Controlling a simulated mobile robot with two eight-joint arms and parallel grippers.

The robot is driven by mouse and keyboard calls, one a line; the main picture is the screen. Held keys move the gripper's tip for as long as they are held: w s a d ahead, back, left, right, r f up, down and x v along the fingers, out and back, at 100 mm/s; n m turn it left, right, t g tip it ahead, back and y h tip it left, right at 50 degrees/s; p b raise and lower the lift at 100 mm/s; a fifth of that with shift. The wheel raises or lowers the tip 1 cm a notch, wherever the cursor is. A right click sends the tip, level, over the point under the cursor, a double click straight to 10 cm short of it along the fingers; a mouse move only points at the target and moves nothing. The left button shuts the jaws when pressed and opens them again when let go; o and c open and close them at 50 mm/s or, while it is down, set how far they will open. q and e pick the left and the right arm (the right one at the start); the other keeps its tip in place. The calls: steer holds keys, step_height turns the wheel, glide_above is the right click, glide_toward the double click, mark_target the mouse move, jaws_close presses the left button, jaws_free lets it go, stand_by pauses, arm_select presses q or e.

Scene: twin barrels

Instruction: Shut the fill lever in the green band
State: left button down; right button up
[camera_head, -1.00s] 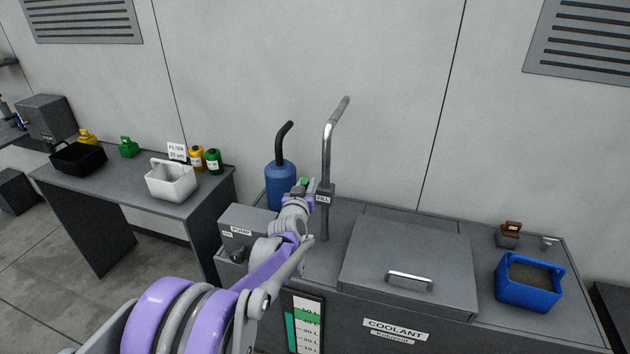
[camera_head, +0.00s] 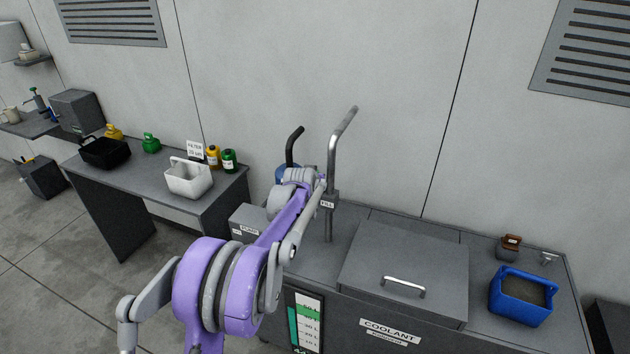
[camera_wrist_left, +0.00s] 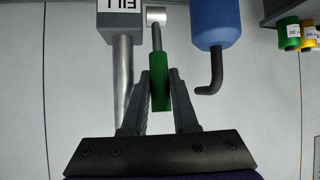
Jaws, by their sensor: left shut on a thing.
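The steel fill pipe (camera_head: 333,160) rises from the coolant tank, with a grey FILL block (camera_head: 329,199) on it. In the left wrist view the block (camera_wrist_left: 120,20) appears upside down. My left gripper (camera_wrist_left: 160,92) is shut on this green grip, one finger on each side. In the head view my left gripper (camera_head: 318,182) is beside the block, and my arm hides the lever. The gauge (camera_head: 304,320) on the tank front has a green band (camera_head: 311,312); its green column top appears level with the band.
The lidded coolant tank (camera_head: 405,270) bears a blue bin (camera_head: 522,297) at right. A side table (camera_head: 135,182) at left holds a white basket (camera_head: 189,180) and a black tray (camera_head: 104,154).

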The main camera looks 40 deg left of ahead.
arm_select(q)
steer(key=shift+w+r, duration=0.15)
steer(key=shift+w, duration=0.1)
arm_select(e)
steer(key=shift+w+r, duration=0.1)
steer(key=shift+r, duration=0.2)
arm_select(q)
steer(key=c, duration=0.7)
jaws_free()
steer(key=shift+a, duration=0.1)
